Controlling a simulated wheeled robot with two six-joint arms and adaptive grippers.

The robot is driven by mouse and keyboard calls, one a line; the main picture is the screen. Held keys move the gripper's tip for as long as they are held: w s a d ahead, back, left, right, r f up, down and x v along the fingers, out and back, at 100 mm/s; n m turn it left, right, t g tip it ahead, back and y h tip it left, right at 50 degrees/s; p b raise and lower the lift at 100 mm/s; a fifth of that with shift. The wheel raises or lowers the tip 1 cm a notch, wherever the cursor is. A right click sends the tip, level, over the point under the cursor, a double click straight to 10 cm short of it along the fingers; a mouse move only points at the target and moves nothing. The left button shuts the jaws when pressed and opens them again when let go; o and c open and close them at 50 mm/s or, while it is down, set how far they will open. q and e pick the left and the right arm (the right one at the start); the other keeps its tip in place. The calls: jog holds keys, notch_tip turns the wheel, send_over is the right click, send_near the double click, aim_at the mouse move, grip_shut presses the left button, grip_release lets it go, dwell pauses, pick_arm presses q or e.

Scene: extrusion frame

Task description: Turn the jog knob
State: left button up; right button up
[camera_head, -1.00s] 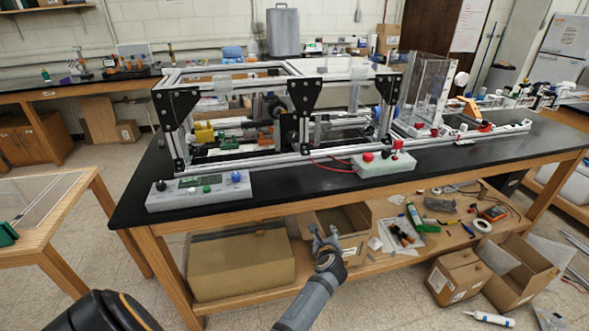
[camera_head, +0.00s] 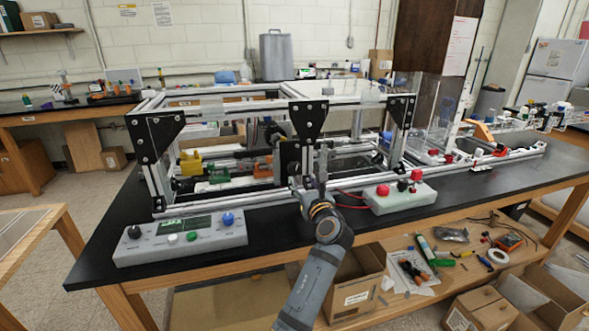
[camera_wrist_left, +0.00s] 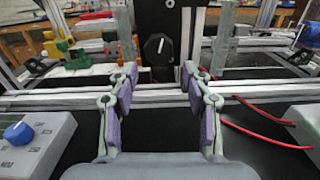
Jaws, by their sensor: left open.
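A round black knob (camera_wrist_left: 158,47) with a white pointer line sits on a dark upright plate of the extrusion frame (camera_head: 230,212). In the left wrist view the knob shows between and beyond the fingertips, with a gap to them. My left gripper (camera_head: 312,183) is open and empty in front of the frame; its purple-padded fingers (camera_wrist_left: 158,80) stand apart. A grey control box (camera_head: 170,251) at the left front carries a blue knob (camera_head: 227,218), which shows at the lower left of the wrist view (camera_wrist_left: 18,132), and a black knob (camera_head: 134,231). I cannot tell which knob is labelled jog.
A pale box with red buttons (camera_head: 385,205) and red wires stands right of my left gripper. The frame's lower rail crosses in front of the knob plate. Bare black tabletop (camera_head: 90,245) lies left of the control box. Cardboard boxes (camera_head: 355,290) stand below.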

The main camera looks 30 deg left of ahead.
aim_at(296, 172)
pick_arm(q)
jog(key=x, duration=0.5)
jog(key=shift+s+f, duration=0.1)
jog(key=shift+f, duration=0.05)
jog(key=x, duration=0.3)
jog(key=shift+w+a, duration=0.2)
jog(key=shift+w, duration=0.05)
jog(key=shift+w+a, duration=0.2)
jog(key=shift+a, duration=0.05)
jog(key=shift+f, duration=0.1)
pick_arm(e)
jog(key=shift+w+a+r, duration=0.3)
jog(key=shift+w+a, duration=0.35)
jog(key=shift+a, duration=0.2)
jog(key=shift+d, duration=0.1)
pick_arm(q)
jog(key=c, duration=0.9)
pick_arm(e)
jog(key=shift+s+d, duration=0.2)
jog(key=shift+s, duration=0.1)
pick_arm(q)
jog(key=shift+n, duration=0.3)
